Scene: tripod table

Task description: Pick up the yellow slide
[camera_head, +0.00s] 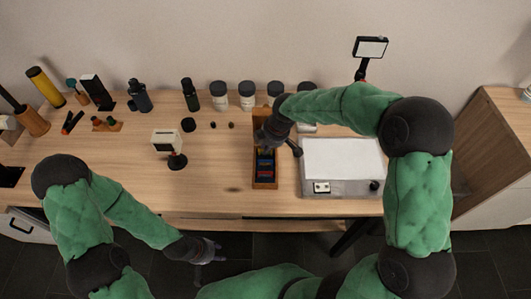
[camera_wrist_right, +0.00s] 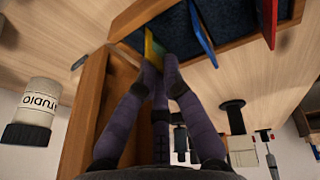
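A blue slide (camera_wrist_right: 201,28) and a red slide (camera_wrist_right: 268,20) stand farther along in the box. A light panel (camera_head: 343,160) is right of the box. Several jars (camera_head: 247,95) line the back. A small device (camera_head: 168,147) stands to the left.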

